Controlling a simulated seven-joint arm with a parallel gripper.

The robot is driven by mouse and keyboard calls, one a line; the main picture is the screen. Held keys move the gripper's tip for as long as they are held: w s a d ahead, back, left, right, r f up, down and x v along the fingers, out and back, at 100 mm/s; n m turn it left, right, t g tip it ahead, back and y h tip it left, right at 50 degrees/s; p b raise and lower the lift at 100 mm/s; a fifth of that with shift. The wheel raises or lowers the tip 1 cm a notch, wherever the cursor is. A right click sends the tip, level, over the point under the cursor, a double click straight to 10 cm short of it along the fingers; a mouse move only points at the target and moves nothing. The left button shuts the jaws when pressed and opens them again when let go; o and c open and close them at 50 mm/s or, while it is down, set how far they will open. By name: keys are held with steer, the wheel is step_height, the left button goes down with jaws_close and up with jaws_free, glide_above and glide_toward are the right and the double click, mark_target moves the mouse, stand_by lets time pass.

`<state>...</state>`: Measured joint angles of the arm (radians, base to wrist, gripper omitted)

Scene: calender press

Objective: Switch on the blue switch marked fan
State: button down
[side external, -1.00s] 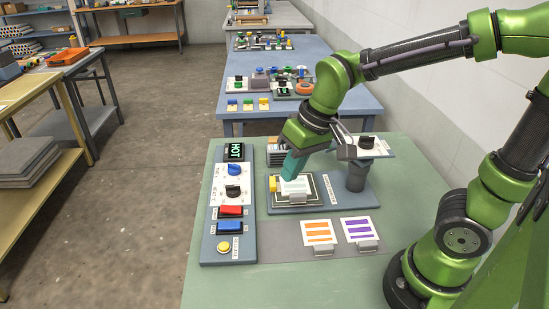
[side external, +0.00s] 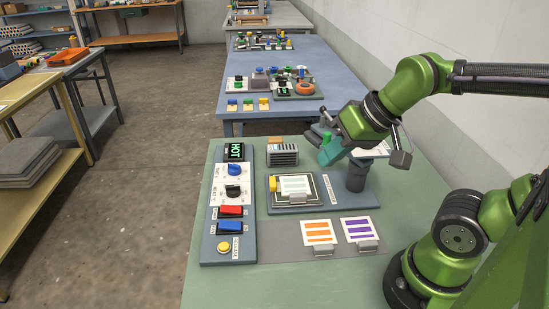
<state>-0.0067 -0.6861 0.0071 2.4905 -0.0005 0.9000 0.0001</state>
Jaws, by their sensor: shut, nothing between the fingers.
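The blue switch (side external: 230,227) is a rocker on the grey-blue control panel (side external: 207,246) at the left of the green table. It sits just below the red switch (side external: 231,211); its small label is too small to read. My gripper (side external: 328,156) is shut and empty, with teal fingers. It is raised to the upper right of the blue switch, in front of the post-mounted unit, well apart from the switch. Nothing covers the switch.
A press plate (side external: 294,186) and post (side external: 356,175) stand to the right. Striped cards (side external: 319,231) lie in front.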

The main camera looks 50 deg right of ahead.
steer(key=w+a+f+n+g, duration=0.2)
steer(key=w+n, duration=0.2)
steer(key=w, duration=0.1)
steer(key=n+g, duration=0.3)
steer(key=n, duration=2.3)
glide_above(225, 223)
steer(key=s+d, duration=0.3)
steer(key=s+d+x, duration=0.1)
steer(key=x, duration=0.3)
steer(key=shift+w+a+n, duration=0.35)
steer(key=shift+n, duration=0.15)
steer(key=x, duration=1.4)
steer(key=shift+w+d, duration=0.1)
steer(key=shift+d, duration=0.05)
